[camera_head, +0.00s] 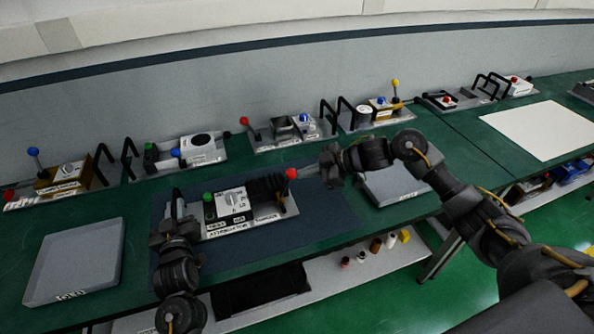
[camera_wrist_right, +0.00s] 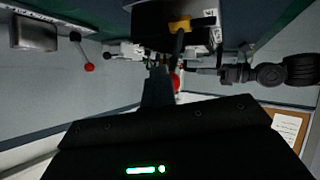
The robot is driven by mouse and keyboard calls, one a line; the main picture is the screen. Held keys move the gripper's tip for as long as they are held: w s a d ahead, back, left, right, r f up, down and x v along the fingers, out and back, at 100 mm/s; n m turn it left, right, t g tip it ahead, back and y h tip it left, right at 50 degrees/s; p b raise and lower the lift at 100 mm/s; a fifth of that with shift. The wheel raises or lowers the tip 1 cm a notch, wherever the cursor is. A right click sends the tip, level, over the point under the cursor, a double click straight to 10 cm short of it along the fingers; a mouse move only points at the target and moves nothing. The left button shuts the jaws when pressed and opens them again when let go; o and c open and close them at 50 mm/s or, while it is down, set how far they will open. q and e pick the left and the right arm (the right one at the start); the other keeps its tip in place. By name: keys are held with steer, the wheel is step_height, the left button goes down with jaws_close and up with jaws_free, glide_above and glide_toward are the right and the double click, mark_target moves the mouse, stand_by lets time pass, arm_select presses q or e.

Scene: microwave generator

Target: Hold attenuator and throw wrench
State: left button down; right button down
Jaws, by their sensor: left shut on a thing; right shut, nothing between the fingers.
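The device (camera_head: 232,208) on the dark mat has a green knob, a white dial, a black coil-like part and a lever with a red ball (camera_head: 290,174) at its right end. Its labels are too small to read. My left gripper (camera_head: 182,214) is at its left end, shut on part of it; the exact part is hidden. My right gripper (camera_head: 322,170) is shut and empty, just right of the red ball. In the right wrist view the red ball (camera_wrist_right: 176,82) shows close beside the fingers; I cannot tell whether they touch it.
A grey tray (camera_head: 42,298) lies at left and another (camera_head: 397,188) at right, behind my right arm. Several devices with levers and black handles line the wall. A white sheet (camera_head: 545,130) lies at far right. A lower shelf (camera_head: 330,285) holds small items.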

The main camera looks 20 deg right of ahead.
arm_select(q)
steer(key=shift+d+f, duration=0.1)
steer(key=shift+f, duration=0.3)
arm_select(e)
steer(key=shift+a, duration=0.3)
steer(key=shift+a, duration=0.15)
